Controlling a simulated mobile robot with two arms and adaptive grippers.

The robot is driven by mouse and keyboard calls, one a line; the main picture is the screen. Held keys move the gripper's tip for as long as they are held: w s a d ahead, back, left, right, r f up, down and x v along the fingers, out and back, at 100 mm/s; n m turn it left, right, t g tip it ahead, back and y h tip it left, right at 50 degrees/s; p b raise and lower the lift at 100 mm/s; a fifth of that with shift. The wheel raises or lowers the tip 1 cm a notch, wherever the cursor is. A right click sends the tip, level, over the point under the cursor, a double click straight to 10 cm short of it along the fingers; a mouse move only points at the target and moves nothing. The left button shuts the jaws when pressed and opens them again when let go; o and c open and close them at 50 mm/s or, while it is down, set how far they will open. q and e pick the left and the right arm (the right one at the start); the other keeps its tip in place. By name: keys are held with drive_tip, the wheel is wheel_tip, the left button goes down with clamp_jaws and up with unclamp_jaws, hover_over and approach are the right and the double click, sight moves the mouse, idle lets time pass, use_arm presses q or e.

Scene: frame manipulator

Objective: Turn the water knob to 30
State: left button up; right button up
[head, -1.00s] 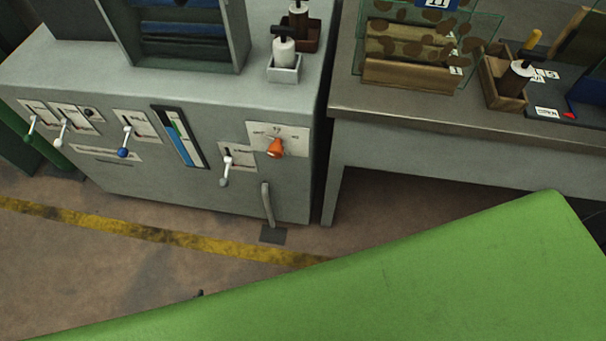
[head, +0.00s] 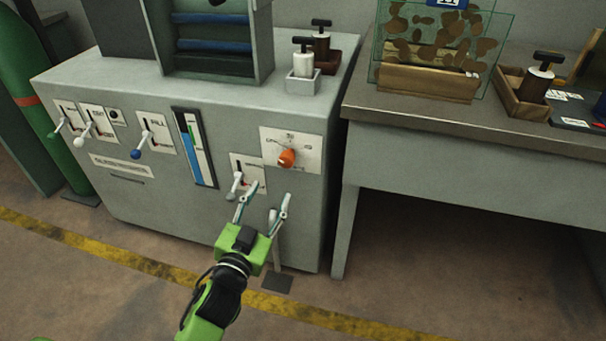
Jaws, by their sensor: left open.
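The orange water knob (head: 287,158) sits on a white dial plate (head: 306,148) at the right of the grey cabinet's front. The plate has small markings around the knob, too small to read surely. My left gripper (head: 268,192) is in front of the cabinet, below and slightly left of the knob. Its two fingers are spread with nothing between them. It appears apart from the knob, and the knob is not covered. My right gripper is not in view.
The grey cabinet (head: 115,185) also carries several levers, one with a blue ball (head: 136,154), and a blue level gauge (head: 195,150). A white-handled lever (head: 236,186) is close left of my gripper. A grey table (head: 450,135) stands at right.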

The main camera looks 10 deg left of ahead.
sight(285, 163)
use_arm(q)
drive_tip(key=w+b, duration=0.1)
drive_tip(key=w, duration=1.2)
drive_tip(key=shift+w+d+b, duration=0.15)
drive_tip(key=shift+w+b, duration=0.15)
drive_tip(key=shift+w, duration=0.1)
drive_tip(key=c, duration=1.1)
